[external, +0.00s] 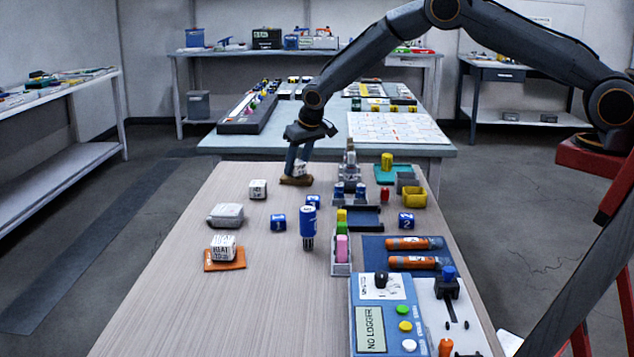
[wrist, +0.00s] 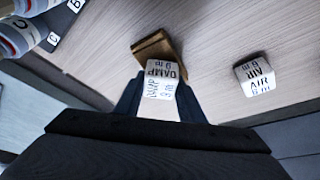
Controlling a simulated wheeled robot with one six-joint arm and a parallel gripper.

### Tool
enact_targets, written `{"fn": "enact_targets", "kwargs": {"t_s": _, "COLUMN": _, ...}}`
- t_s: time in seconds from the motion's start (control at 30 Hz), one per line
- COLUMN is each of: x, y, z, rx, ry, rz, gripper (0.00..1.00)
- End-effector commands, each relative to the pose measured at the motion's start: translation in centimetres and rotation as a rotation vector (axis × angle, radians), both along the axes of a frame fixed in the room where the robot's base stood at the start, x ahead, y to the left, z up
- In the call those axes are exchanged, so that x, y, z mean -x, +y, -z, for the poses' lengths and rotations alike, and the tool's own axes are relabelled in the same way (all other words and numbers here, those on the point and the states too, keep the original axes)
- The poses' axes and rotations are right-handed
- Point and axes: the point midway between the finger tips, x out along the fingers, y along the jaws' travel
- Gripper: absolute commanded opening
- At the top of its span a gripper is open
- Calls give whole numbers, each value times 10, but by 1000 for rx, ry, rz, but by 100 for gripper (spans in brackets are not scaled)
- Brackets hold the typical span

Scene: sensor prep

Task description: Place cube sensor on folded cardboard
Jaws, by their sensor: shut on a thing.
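My gripper (external: 298,165) is at the far end of the wooden table, pointing down, shut on a white cube sensor. The cube (wrist: 162,78) has dark lettering that seems to read DAMP and sits between the two fingers in the wrist view; in the external view the fingers partly cover it. The folded cardboard (external: 296,181) is a small brown piece directly below the gripper. In the wrist view the cardboard (wrist: 158,45) shows just beyond the cube, partly hidden by it. I cannot tell whether the cube touches the cardboard.
Another white cube, lettered AIR (wrist: 255,75), stands to the side; it also shows in the external view (external: 258,189). A HEAT cube (external: 223,247) sits on an orange mat (external: 238,264). A grey stand (external: 349,172) is close right of the gripper. The table's left side is mostly clear.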

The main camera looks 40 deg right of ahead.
Motion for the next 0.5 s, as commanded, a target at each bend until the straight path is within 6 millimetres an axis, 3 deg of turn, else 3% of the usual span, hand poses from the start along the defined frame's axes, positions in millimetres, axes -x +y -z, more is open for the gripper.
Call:
{"fn": "enact_targets", "kwargs": {"t_s": 0.37, "x": -1, "y": 0, "z": 5, "rx": -1, "ry": -2, "rz": 0, "gripper": 13}}
{"fn": "enact_targets", "kwargs": {"t_s": 0.4, "x": -1, "y": 0, "z": 5, "rx": -1, "ry": -2, "rz": 0, "gripper": 39}}
{"fn": "enact_targets", "kwargs": {"t_s": 0.5, "x": -1, "y": 0, "z": 4, "rx": -1, "ry": -2, "rz": 0, "gripper": 54}}
